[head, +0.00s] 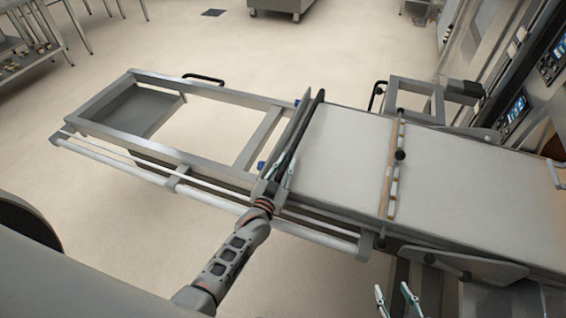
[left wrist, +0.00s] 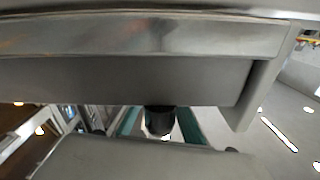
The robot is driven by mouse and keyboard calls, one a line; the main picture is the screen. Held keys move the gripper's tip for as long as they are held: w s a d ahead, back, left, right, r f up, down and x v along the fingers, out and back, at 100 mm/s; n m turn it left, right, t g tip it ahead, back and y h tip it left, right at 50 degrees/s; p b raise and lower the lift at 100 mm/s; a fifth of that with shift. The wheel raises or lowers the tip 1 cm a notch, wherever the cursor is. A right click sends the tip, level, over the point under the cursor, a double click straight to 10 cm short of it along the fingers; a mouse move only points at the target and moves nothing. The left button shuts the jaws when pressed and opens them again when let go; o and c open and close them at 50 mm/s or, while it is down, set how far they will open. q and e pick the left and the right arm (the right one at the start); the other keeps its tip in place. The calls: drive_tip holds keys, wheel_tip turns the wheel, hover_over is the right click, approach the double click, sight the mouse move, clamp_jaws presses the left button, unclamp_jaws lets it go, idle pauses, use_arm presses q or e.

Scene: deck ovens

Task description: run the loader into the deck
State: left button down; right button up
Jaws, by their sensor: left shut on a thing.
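The loader (head: 345,150) is a long grey frame with a pale flat belt, lying across the head view. Its belt side runs right to the deck opening (head: 556,172), where a warm glow shows at the picture's edge. My left gripper (head: 280,173) is at the near end of the loader's dark crossbar (head: 300,140). In the left wrist view its teal fingers are on either side of a dark grip (left wrist: 159,120) below a grey metal bar, and it is shut on this grip. My right gripper (head: 397,298) is at the bottom edge, its fingertips apart and empty.
The left part of the frame (head: 190,155) is open, with bare rails and floor showing through. A wooden-looking strip (head: 390,180) crosses the belt. Oven control panels (head: 514,112) stand at right. A wire-legged table stands at upper left.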

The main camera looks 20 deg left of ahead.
use_arm(q)
drive_tip(key=c, duration=1.9)
unclamp_jaws()
drive_tip(key=s, duration=0.8)
drive_tip(key=s+a, duration=0.1)
drive_tip(key=s, duration=0.3)
